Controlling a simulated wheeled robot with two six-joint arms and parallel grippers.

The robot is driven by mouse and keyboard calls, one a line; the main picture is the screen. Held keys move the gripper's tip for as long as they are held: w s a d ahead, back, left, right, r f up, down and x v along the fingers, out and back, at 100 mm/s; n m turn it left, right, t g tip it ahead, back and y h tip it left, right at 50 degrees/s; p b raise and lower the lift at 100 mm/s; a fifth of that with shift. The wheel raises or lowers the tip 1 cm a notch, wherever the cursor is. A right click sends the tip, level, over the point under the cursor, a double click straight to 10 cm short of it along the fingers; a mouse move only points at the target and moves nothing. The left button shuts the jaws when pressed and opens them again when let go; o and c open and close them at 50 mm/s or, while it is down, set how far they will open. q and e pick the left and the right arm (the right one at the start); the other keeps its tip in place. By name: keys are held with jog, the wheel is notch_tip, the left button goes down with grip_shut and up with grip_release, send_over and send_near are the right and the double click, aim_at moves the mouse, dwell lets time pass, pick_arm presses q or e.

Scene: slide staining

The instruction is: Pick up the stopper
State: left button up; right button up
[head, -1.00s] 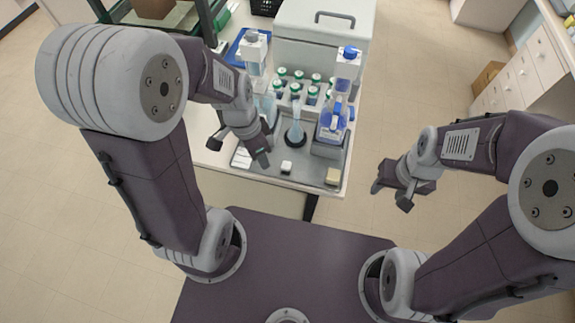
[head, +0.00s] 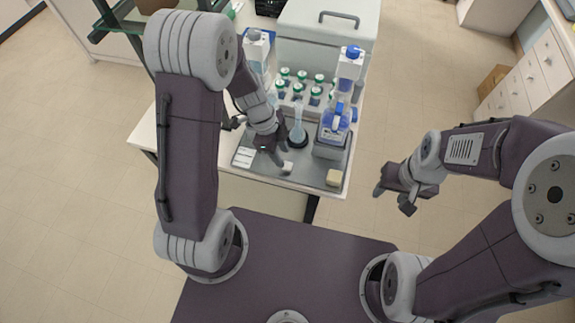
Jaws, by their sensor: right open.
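A small white piece (head: 287,168), which looks like the stopper, lies on the front part of the grey tray (head: 310,178). My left gripper (head: 277,154) is just behind and to the left of it, pointing down over the tray. The gap between its fingers is not clear, and I cannot tell whether it touches the stopper. The conical flask (head: 298,131) with pale blue liquid stands on a dark ring behind. My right gripper (head: 392,198) is open and empty, off the table to the right.
A rack of green-capped bottles (head: 301,88) stands behind the flask. A blue-capped dispenser (head: 349,65) and a blue-handled bottle (head: 336,125) stand at right. A tan block (head: 333,178) lies at the tray's front right. A white slide card (head: 244,156) lies at its left.

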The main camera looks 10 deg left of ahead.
aim_at(288, 165)
pick_arm(q)
jog(key=x, duration=0.4)
jog(key=shift+d+f, duration=0.2)
jog(key=shift+f, duration=0.1)
jog(key=shift+d+f, duration=0.1)
jog(key=shift+f, duration=0.2)
grip_shut()
jog(key=shift+r, duration=0.15)
jog(key=shift+w+r, duration=0.1)
jog(key=shift+r, duration=0.25)
notch_tip(288, 165, up, 3)
jog(key=shift+f, duration=0.1)
jog(key=s+d+r, duration=0.4)
jog(key=s+r, duration=0.3)
jog(key=s, duration=0.4)
jog(key=shift+d+r+b, duration=0.2)
jog(key=shift+d+b, duration=0.15)
jog(key=shift+d, duration=0.05)
